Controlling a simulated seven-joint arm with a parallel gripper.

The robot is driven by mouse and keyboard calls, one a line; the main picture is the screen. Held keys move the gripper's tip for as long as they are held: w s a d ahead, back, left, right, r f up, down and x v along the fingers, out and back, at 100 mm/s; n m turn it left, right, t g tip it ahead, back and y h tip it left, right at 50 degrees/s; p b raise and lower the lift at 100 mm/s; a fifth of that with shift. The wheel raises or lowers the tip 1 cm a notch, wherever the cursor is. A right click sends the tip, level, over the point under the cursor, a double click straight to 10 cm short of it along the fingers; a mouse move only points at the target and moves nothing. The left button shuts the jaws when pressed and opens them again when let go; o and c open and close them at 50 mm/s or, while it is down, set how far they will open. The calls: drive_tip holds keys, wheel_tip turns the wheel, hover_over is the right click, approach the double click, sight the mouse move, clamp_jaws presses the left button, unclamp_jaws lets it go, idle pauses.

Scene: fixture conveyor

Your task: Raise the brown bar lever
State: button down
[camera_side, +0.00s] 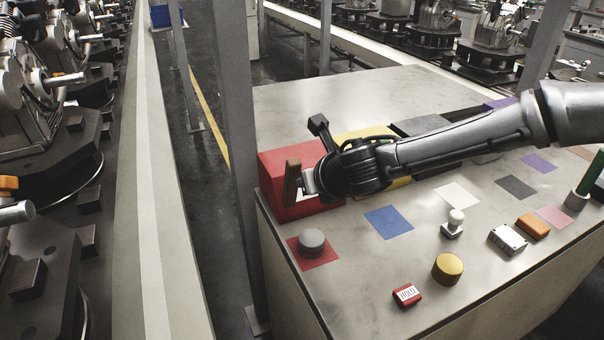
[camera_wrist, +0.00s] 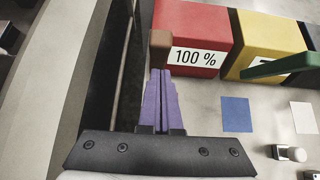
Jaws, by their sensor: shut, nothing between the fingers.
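The brown bar lever (camera_side: 292,183) stands roughly upright at the left end of the red box (camera_side: 285,165) in the side view. In the wrist view its brown end (camera_wrist: 160,42) is just beyond my fingertips, beside the box's "100 %" label. My gripper (camera_side: 309,183) is at the front of the red box, close to the bar. Its purple fingers (camera_wrist: 161,74) are together with nothing between them. They point at the bar from below in the wrist view; I cannot tell whether they touch it. In the side view the fingers are mostly hidden.
A yellow box (camera_wrist: 264,42) with a green bar (camera_wrist: 282,66) stands right of the red box. On the table front are a grey knob (camera_side: 311,241) on a red patch, a blue patch (camera_side: 388,221), a yellow knob (camera_side: 447,267) and a red HOLD block (camera_side: 408,295). A post (camera_side: 238,150) stands left.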

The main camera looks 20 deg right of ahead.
drive_tip(key=w+r+v, duration=0.1)
drive_tip(key=r+v, duration=0.1)
drive_tip(key=v, duration=0.8)
drive_tip(key=w+d+r+m+h, duration=0.1)
drive_tip(key=w+d+r+m, duration=0.1)
drive_tip(key=d+r, duration=0.5)
drive_tip(key=s+d+m+h, duration=0.1)
drive_tip(key=s+d+m, duration=0.3)
drive_tip(key=d, duration=0.4)
drive_tip(key=s+d+m+h, duration=0.1)
drive_tip(key=s+d+m, duration=0.4)
drive_tip(key=d, duration=0.4)
drive_tip(key=s+d+f+m+g, duration=0.1)
drive_tip(key=s+d+f+m, duration=0.15)
drive_tip(key=s+m, duration=0.35)
drive_tip(key=s+d+f+m+g, duration=0.1)
drive_tip(key=s+d+m, duration=0.3)
drive_tip(key=s+m, duration=0.15)
drive_tip(key=s+a+f+m+g+y, duration=0.2)
drive_tip(key=s+f+m, duration=0.6)
drive_tip(key=m, duration=0.5)
drive_tip(key=shift+s+a+g+y, duration=0.3)
drive_tip(key=shift+s+a+y, duration=0.2)
drive_tip(key=shift+s+a, duration=0.5)
